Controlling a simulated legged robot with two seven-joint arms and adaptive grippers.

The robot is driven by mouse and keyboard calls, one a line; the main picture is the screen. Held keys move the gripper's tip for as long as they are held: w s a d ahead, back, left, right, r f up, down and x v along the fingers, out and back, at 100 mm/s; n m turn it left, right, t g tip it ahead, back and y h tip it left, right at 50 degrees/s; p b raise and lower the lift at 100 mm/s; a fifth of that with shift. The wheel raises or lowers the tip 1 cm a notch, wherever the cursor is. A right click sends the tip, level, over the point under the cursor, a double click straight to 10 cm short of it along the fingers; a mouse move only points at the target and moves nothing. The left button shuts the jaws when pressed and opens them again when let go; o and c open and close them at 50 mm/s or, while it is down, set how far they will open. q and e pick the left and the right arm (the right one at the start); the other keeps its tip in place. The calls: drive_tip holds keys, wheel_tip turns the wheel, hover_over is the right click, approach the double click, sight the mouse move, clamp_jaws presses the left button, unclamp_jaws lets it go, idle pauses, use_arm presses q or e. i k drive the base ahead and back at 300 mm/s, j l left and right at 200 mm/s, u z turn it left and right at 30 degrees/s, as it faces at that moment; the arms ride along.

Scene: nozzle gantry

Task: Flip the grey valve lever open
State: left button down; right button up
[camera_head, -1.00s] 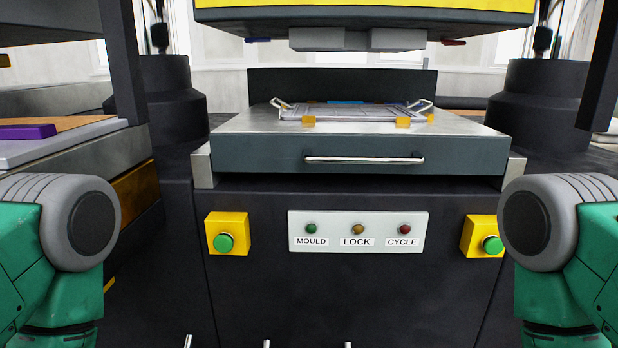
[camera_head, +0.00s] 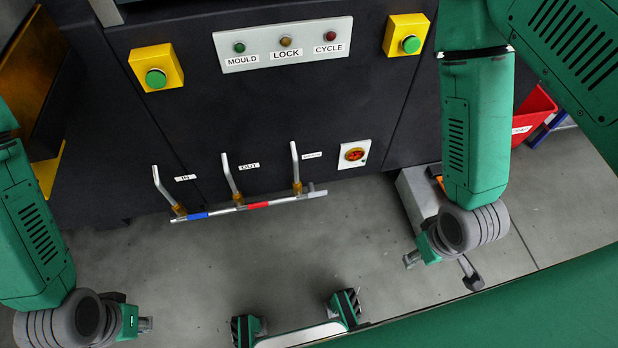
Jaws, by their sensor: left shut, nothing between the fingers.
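The grey valve lever (camera_head: 317,191) is the short grey bar at the right end of the low pipe row on the machine front. It lies roughly in line with the row, beside the brass fitting of the rightmost bent pipe (camera_head: 295,162). A blue lever (camera_head: 197,215) and a red lever (camera_head: 257,205) sit to its left. My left gripper (camera_head: 146,325) is at the lower left, shut and empty, well away from the levers. My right gripper (camera_head: 412,259) is low on the right, apart from the grey lever; its jaws are not clear.
A panel with MOULD, LOCK and CYCLE lamps (camera_head: 283,45) is above, between two yellow button boxes (camera_head: 156,68). An orange-red rotary switch (camera_head: 354,155) is right of the pipes. A red bin (camera_head: 532,112) stands far right. Grey floor before the pipes is clear.

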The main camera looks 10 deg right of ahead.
sight(315, 194)
drive_tip(key=l+z, duration=0.15)
drive_tip(key=l, duration=0.35)
drive_tip(key=l+z, duration=0.15)
drive_tip(key=l, duration=0.35)
drive_tip(key=i+l+z, duration=0.1)
drive_tip(key=l, duration=0.35)
drive_tip(key=i+l+z, duration=0.15)
drive_tip(key=l, duration=0.35)
drive_tip(key=l+z, duration=0.15)
drive_tip(key=l, duration=0.3)
drive_tip(key=i, duration=0.05)
